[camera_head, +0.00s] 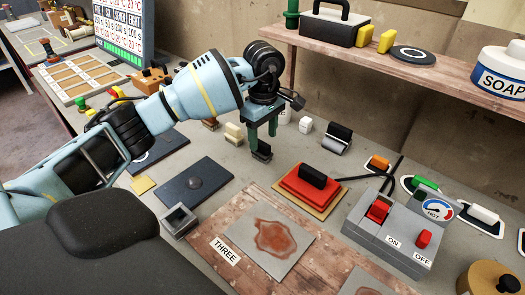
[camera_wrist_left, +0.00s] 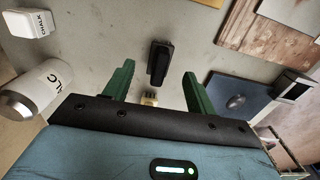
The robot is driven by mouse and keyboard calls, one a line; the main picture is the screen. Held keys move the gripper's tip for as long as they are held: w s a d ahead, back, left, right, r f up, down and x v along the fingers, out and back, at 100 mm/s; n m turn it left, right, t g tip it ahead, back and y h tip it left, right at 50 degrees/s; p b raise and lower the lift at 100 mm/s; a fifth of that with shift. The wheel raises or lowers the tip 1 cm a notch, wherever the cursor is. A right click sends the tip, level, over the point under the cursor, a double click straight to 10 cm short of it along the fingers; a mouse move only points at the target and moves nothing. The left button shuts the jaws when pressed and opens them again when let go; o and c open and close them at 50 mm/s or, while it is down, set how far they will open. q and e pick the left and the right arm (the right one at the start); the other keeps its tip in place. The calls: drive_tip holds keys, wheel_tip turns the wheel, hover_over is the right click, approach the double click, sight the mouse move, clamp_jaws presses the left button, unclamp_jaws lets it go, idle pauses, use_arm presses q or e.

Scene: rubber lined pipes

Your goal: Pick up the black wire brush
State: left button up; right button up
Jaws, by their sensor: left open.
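A small black block-like object, apparently the black wire brush (camera_head: 261,152), sits on the grey bench below my left gripper. It also shows in the left wrist view (camera_wrist_left: 159,63), lying between and just beyond the fingertips. Its bristles cannot be made out clearly. My left gripper (camera_head: 263,136) points down with its green fingers apart, one on each side of the brush. In the left wrist view the gripper (camera_wrist_left: 159,76) is open and empty. Whether the fingertips touch the brush cannot be told. My right gripper is not in view.
A white box (camera_head: 305,125) and a labelled cylinder (camera_wrist_left: 38,90) stand close by. A dark mat with a knob (camera_head: 195,183) lies left of the brush. A red block with a black handle (camera_head: 311,183) and a wooden board (camera_head: 215,252) lie nearer. A shelf (camera_head: 370,60) runs behind.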

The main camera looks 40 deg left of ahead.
sight(262, 143)
use_arm(q)
drive_tip(key=shift+f, duration=0.2)
drive_tip(key=f, duration=0.5)
drive_tip(key=shift+a, duration=0.2)
drive_tip(key=shift+r, duration=0.1)
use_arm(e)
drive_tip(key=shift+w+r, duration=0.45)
use_arm(q)
drive_tip(key=c, duration=1.1)
